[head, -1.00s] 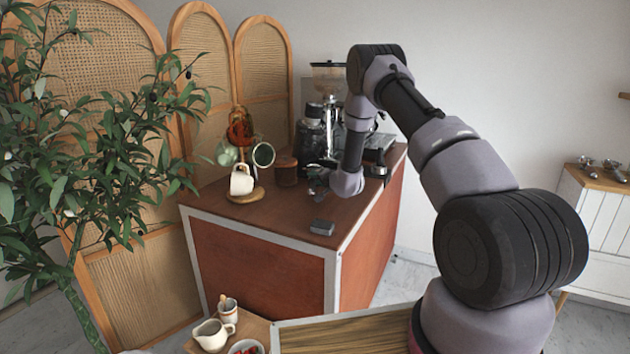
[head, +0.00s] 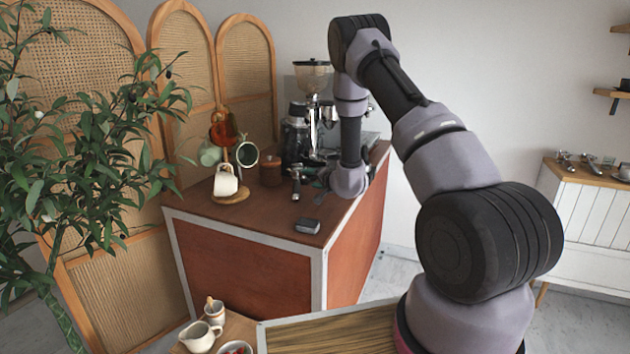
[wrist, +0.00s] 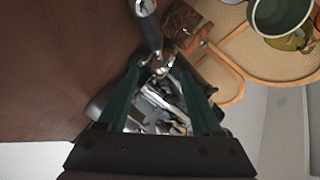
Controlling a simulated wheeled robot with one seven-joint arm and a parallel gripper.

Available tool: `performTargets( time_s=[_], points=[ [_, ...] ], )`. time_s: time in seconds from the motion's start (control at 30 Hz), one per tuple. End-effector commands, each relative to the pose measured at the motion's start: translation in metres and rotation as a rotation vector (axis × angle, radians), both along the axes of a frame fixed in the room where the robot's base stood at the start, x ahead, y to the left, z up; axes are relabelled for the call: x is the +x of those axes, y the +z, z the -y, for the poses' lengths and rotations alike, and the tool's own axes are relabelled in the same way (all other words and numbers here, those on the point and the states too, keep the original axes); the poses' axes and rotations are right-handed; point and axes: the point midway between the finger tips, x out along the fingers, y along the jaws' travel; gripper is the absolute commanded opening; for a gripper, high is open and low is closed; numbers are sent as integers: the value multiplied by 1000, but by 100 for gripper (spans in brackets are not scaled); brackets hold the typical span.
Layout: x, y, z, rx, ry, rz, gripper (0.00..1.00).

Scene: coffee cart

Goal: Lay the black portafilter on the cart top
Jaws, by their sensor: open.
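The black portafilter (head: 296,184) lies on the brown cart top (head: 265,212), with its dark handle toward the front. In the wrist view its handle (wrist: 148,28) shows near the top edge, with its metal head just beyond the fingertips. My gripper (head: 319,178) is low over the cart top, just right of the portafilter. In the wrist view my gripper (wrist: 157,72) has its green fingers spread apart, with no object clamped between them. Whether a fingertip touches the metal head I cannot tell.
A grey block (head: 308,226) lies near the front edge of the cart. A white mug (head: 226,182) on a wooden stand is at left, beside a brown canister (head: 270,170). The grinder (head: 297,135) and espresso machine stand behind. The front middle of the top is clear.

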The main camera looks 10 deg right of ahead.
Motion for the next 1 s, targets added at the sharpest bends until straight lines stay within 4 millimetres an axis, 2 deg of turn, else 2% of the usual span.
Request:
performTargets(
  time_s=[0.1, 0.27, 0.37, 0.47, 0.5, 0.6, 0.7, 0.8, 0.87, 1.0],
  points=[
    [-15, 5, 5, -1, 1, -2, 67],
    [-24, 18, 3, 17, 19, 2, 67],
    [-29, 51, -14, 72, 82, 0, 67],
    [-45, 105, -43, 155, 200, -21, 67],
    [-56, 129, -55, 185, 254, -36, 67],
    [-92, 184, -81, 236, 389, -91, 67],
    [-136, 229, -99, 247, 508, -162, 67],
    [-184, 263, -109, 217, 599, -241, 67],
    [-214, 280, -111, 184, 640, -290, 67],
    [-281, 305, -103, 64, 679, -400, 67]
  ],
)
